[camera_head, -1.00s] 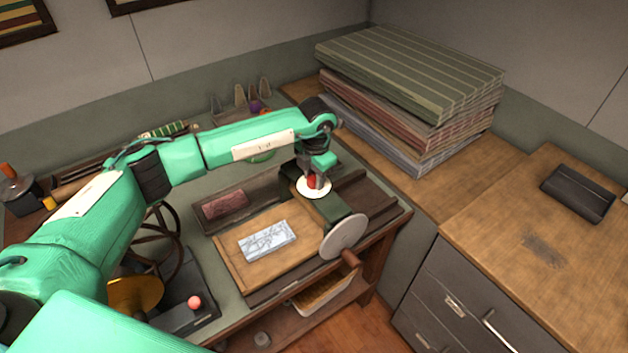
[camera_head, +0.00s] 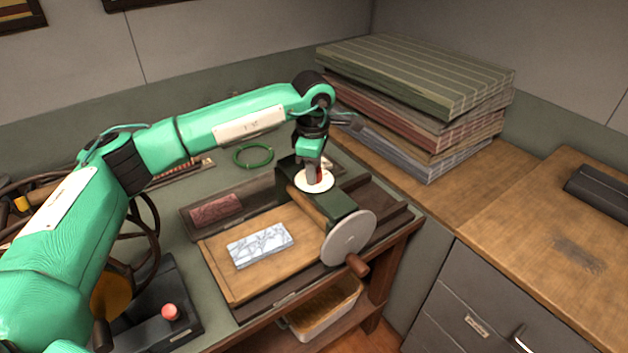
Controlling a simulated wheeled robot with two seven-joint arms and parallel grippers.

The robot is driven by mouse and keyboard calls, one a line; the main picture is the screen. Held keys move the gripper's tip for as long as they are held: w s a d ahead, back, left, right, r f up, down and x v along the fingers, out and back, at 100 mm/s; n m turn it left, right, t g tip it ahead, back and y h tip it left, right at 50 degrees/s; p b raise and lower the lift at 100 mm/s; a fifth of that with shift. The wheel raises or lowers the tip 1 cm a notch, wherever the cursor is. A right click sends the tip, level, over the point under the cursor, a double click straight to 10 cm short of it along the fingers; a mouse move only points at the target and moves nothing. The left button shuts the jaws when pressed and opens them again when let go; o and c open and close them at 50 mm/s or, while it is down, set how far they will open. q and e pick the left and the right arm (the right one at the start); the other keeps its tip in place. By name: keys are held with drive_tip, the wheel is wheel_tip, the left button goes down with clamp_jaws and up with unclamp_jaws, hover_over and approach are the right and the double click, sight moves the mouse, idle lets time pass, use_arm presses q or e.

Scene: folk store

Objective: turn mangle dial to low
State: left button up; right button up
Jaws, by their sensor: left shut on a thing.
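The mangle (camera_head: 348,204) stands on the green-topped bench, with a dark green body and a pale round crank wheel (camera_head: 348,240) with a wooden handle at its right end. A white round dial plate (camera_head: 326,184) lies on top of the mangle. A small red dial knob (camera_head: 319,179) sits at its middle. My left gripper (camera_head: 314,177) points down from above and is shut on the red knob, hiding part of it. Any marks on the dial are too small to read. My right gripper is not in view.
A wooden bed (camera_head: 230,278) with a blue-white patterned block (camera_head: 260,245) lies before the mangle. A reddish block (camera_head: 215,209) sits in a dark tray behind. Folded striped cloths (camera_head: 420,75) are stacked at the back right. A green ring (camera_head: 253,155) lies behind my arm.

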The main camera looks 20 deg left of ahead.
use_arm(q)
drive_tip(key=m+b, duration=0.2)
drive_tip(key=shift+f+m, duration=0.2)
drive_tip(key=shift+m, duration=0.1)
drive_tip(key=shift+r+m+b, duration=0.15)
drive_tip(key=shift+m+b, duration=0.9)
drive_tip(key=shift+m, duration=0.55)
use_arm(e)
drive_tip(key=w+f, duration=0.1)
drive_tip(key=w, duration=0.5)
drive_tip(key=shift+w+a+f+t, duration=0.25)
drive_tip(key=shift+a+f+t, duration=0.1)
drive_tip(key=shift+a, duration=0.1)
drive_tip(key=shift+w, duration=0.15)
use_arm(q)
drive_tip(key=o, duration=1)
drive_tip(key=shift+c, duration=0.2)
drive_tip(key=shift+r, duration=0.1)
